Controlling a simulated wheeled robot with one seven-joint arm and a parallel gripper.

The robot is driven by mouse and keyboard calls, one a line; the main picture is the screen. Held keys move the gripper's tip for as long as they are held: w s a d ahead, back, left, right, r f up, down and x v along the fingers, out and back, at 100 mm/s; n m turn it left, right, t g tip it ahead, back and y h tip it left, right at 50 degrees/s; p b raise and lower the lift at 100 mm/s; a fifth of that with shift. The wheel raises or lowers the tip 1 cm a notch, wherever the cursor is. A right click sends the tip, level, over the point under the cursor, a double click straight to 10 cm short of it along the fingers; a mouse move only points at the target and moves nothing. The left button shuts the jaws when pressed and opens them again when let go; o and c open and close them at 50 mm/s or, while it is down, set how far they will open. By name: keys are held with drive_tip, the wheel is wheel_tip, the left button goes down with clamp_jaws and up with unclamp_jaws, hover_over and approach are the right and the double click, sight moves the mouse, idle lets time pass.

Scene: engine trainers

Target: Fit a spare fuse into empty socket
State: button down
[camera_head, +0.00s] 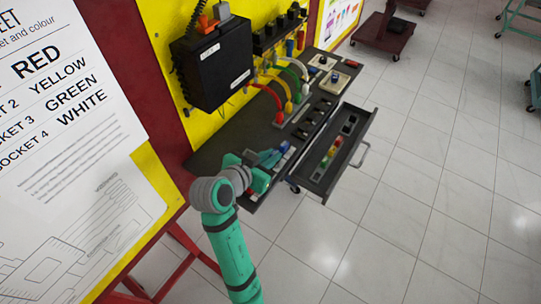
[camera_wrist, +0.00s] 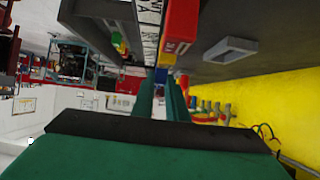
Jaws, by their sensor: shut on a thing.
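My gripper (camera_head: 270,158) is over the near end of the dark bench shelf (camera_head: 213,160). In the wrist view its two green fingers (camera_wrist: 162,92) are close together, and a small blue piece (camera_wrist: 160,75) shows at their tips. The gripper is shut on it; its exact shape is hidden. A red block (camera_wrist: 180,27) with a white mark stands just beyond the fingertips, beside a white lettered strip (camera_wrist: 149,12). Red, yellow and green fuse-like pieces (camera_head: 329,157) lie in the open drawer (camera_head: 316,184). I cannot make out which socket is empty.
The open drawer juts out right of my gripper. A black box (camera_head: 212,65) hangs on the yellow panel, with coloured cables (camera_head: 291,85) beside it. A sheet (camera_head: 60,120) at left lists sockets and colours: red, yellow, green, white.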

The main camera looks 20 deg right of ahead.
drive_tip(key=shift+f, duration=0.8)
idle(0.4)
drive_tip(key=c, duration=2)
unclamp_jaws()
drive_tip(key=shift+r+v, duration=0.2)
drive_tip(key=shift+v, duration=1.05)
drive_tip(key=shift+r+v, duration=0.2)
drive_tip(key=shift+v, duration=1.05)
drive_tip(key=shift+w+d, duration=0.1)
drive_tip(key=shift+d, duration=0.05)
drive_tip(key=shift+r, duration=1.95)
